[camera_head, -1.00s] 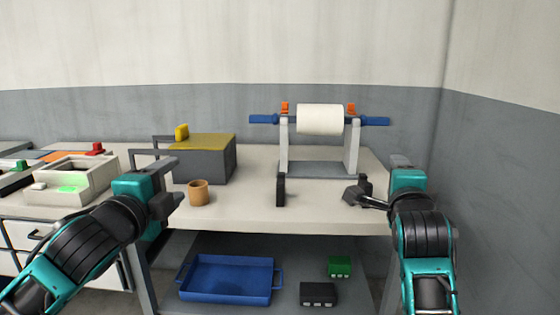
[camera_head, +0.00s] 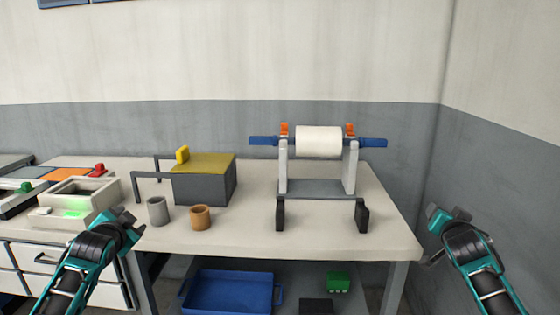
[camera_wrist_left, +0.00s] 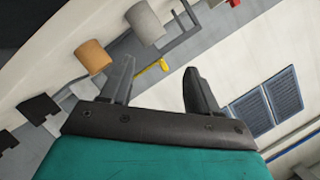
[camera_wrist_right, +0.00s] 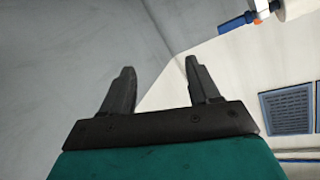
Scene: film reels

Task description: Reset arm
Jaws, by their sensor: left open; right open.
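My left gripper (camera_head: 122,220) is over the table's front-left edge in the head view, left of the grey cup. In the left wrist view its two fingers (camera_wrist_left: 158,82) are apart with nothing between them. My right gripper (camera_head: 437,222) is off the table's right end, in front of the grey wall. In the right wrist view its fingers (camera_wrist_right: 158,80) are spread and empty. A white film roll (camera_head: 318,141) sits on a blue rod (camera_head: 372,142) held by a grey stand (camera_head: 349,170).
A grey cup (camera_head: 157,211) and an orange-brown cup (camera_head: 200,218) stand before a dark box with a yellow lid (camera_head: 206,165). A pale lit box (camera_head: 97,192) is at left. A blue tray (camera_head: 231,291) and green block (camera_head: 338,283) are below. The table's front middle (camera_head: 300,245) is clear.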

